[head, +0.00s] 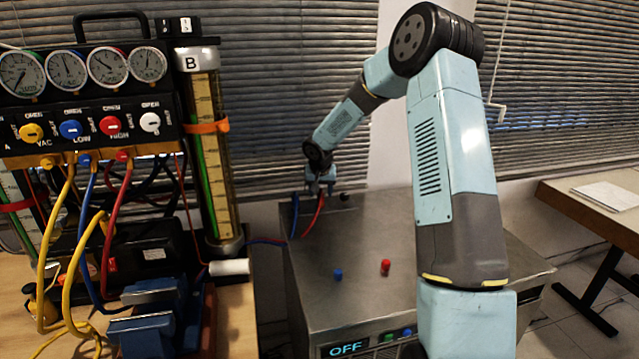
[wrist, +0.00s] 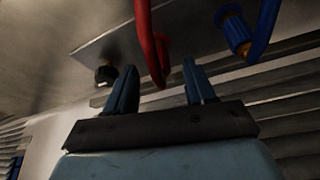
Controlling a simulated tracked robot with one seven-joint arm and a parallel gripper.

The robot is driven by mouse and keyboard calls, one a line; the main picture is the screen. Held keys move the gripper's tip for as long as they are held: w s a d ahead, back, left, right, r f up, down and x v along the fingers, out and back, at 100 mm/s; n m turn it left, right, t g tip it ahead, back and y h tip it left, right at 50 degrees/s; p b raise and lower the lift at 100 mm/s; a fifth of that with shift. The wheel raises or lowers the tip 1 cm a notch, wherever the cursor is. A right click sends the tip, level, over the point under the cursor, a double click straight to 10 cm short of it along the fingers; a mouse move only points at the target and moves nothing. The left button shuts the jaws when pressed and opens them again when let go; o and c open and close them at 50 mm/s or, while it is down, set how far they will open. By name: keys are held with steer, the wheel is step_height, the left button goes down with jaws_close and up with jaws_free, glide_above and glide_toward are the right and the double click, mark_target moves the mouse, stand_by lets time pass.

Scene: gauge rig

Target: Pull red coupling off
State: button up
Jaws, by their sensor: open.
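The red coupling (wrist: 164,50) shows in the wrist view partly behind its red hose (wrist: 146,32), which hangs down across it. My gripper (wrist: 160,68) is open. Its two dark blue fingers stand on either side of the lower red hose in the picture, with gaps visible; the depth between them is hard to judge. In the head view my gripper (head: 320,186) is at the far edge of the grey metal machine (head: 345,240), above the red hose (head: 315,218). The coupling itself cannot be made out there.
A blue coupling (wrist: 236,32) with its blue hose (wrist: 266,25) is close to my right finger. A black knob (wrist: 106,75) is at left. A red cap (head: 385,267) and a blue cap (head: 338,274) stand on the machine top. The gauge manifold (head: 85,95) stands left.

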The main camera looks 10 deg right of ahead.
mark_target(321, 194)
steer(key=shift+x, duration=1.55)
jaws_close()
